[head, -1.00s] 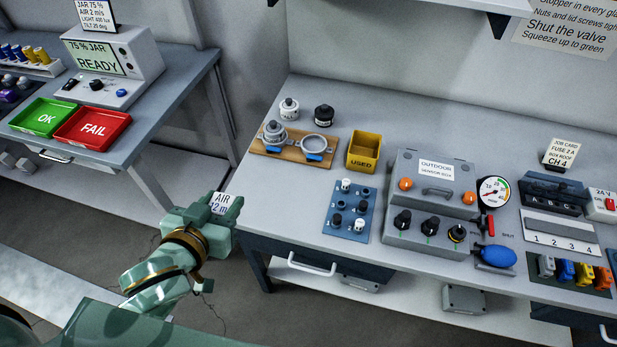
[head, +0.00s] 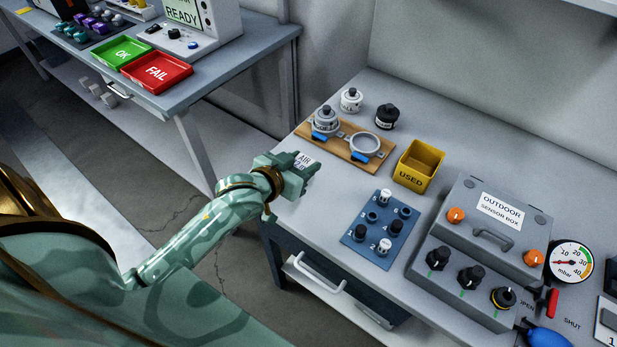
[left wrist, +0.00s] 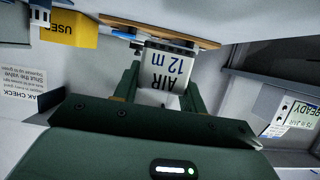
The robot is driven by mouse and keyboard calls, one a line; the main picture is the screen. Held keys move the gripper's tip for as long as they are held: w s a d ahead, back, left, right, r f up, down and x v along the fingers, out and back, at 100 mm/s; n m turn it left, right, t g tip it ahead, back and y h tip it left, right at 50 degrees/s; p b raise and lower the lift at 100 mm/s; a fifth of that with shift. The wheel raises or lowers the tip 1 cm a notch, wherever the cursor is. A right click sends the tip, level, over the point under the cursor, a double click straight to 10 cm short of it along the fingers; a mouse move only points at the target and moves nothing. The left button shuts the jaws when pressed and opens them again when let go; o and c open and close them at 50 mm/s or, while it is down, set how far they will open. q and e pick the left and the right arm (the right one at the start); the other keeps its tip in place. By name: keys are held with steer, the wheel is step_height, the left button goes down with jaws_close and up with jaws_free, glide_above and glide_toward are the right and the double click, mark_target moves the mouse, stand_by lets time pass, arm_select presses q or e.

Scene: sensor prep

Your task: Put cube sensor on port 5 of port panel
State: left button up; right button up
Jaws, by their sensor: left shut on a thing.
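My left gripper (head: 296,172) is shut on a pale block labelled "AIR 12 m" (head: 304,160), apparently the cube sensor. In the left wrist view the block (left wrist: 165,70) sits between the green fingers, its label facing the camera. In the head view the gripper appears over the bench's left front edge, left of the blue port panel (head: 361,248) and apart from it. A white-topped piece (head: 385,196) stands at the panel's far corner, by a small digit that looks like 5. Other ports hold dark and white pieces; some look bare. My right gripper is not in view.
A wooden board (head: 345,150) with two round clamps lies behind the gripper. A yellow USED bin (head: 418,167) stands behind the panel. The grey outdoor sensor box (head: 470,235) is close on its right. Red (head: 158,73) and green (head: 121,52) trays lie on the other bench.

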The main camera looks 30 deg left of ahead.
arm_select(q)
steer(key=shift+w+d+f, duration=0.1)
steer(key=shift+w+f, duration=0.1)
steer(key=shift+f, duration=0.1)
steer(key=f+b, duration=0.2)
steer(key=f, duration=0.2)
steer(key=shift+w+d+b, duration=0.2)
steer(key=shift+w+b, duration=0.05)
steer(key=shift+b, duration=0.15)
steer(key=shift+r, duration=0.15)
steer(key=o, duration=1)
